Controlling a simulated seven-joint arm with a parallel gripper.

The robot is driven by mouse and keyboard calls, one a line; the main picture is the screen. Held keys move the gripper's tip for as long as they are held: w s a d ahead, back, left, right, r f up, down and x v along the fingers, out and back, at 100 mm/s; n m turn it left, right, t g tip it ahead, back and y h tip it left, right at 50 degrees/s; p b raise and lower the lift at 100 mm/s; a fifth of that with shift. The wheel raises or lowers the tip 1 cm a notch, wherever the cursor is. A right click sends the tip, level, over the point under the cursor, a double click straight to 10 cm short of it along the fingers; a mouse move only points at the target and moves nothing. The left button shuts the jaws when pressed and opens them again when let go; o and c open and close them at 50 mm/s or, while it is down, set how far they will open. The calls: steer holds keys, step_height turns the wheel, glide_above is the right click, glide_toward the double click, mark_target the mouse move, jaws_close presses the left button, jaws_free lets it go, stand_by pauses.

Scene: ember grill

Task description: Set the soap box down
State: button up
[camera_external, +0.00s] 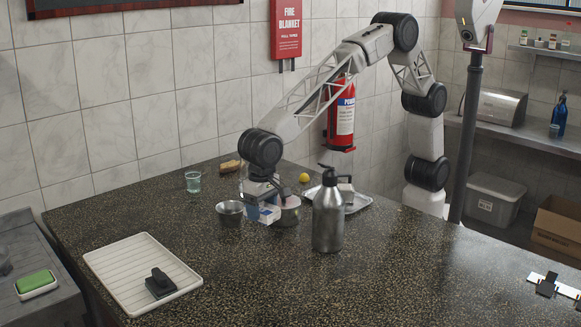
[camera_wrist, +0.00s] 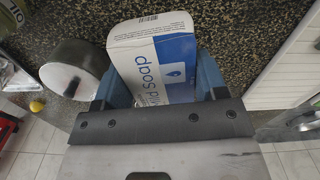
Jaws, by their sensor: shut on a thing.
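The soap box (camera_external: 268,214) is white and blue. My gripper (camera_external: 262,204) points down over the dark speckled counter (camera_external: 390,265) and is shut on it. In the wrist view the soap box (camera_wrist: 150,38) sits between the two blue fingers of my gripper (camera_wrist: 158,82), with its "soap" lettering facing the camera. The fingers hide part of its sides. The box is low, close to the counter; I cannot tell whether it touches.
A metal pump bottle (camera_external: 327,220) is further right, in front of a silver tray (camera_external: 358,203). A glass (camera_external: 193,182) and ribbed white tray (camera_external: 120,268) are left.

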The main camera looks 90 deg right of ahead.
steer(key=s+a, duration=1.2)
steer(key=a, duration=0.1)
steer(key=m, duration=0.2)
glide_above(367, 300)
steer(key=shift+f, duration=0.85)
steer(key=shift+w+f, duration=0.1)
steer(key=shift+f, duration=1.9)
steer(key=shift+f, duration=2)
steer(key=shift+f, duration=0.1)
